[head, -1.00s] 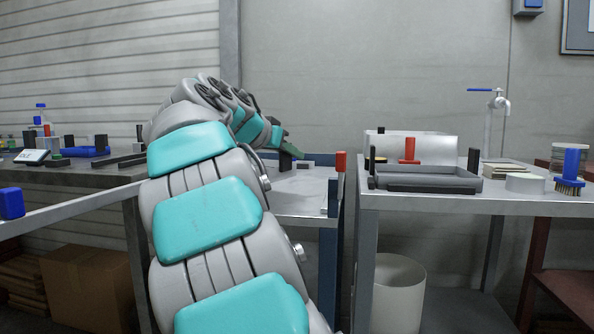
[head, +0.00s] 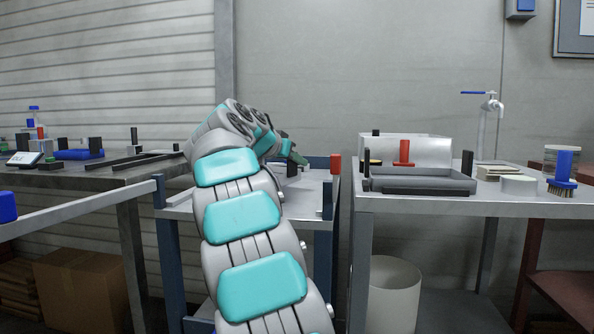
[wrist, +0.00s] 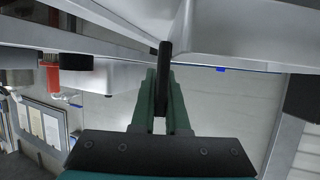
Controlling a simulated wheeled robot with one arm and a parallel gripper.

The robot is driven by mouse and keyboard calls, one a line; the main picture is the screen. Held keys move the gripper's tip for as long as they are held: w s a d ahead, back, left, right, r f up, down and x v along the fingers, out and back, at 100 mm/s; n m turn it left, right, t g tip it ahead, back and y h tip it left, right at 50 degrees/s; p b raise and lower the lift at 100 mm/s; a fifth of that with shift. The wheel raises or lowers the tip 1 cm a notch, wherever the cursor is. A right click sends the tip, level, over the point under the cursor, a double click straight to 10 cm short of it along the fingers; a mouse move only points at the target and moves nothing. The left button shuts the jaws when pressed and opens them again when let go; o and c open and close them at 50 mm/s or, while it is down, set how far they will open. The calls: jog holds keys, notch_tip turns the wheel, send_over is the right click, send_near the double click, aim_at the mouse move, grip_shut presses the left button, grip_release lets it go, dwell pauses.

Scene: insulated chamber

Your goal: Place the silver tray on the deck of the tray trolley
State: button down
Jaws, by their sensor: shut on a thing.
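My gripper (head: 297,160) is over the tray trolley at the centre of the head view, far end of my arm. In the wrist view its green fingers (wrist: 161,95) are shut on a black upright handle (wrist: 164,62). The handle meets a silver surface (wrist: 235,28), which appears to be the silver tray. In the head view my arm hides most of the tray. I cannot tell whether the tray touches the deck.
A bench at right holds a dark grey tray (head: 420,183), a silver box-like piece (head: 432,150), a tape roll (head: 518,185) and a blue brush (head: 563,168). A white bin (head: 393,293) stands below. A dark table (head: 110,178) with several small items is at left.

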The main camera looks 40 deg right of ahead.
jog(key=shift+f, duration=1.05)
jog(key=shift+f+b, duration=0.15)
jog(key=shift+b, duration=0.25)
jog(key=c, duration=0.9)
grip_release()
jog(key=shift+r, duration=0.25)
jog(key=p+v, duration=0.1)
jog(key=v, duration=1.1)
jog(key=shift+a, duration=0.1)
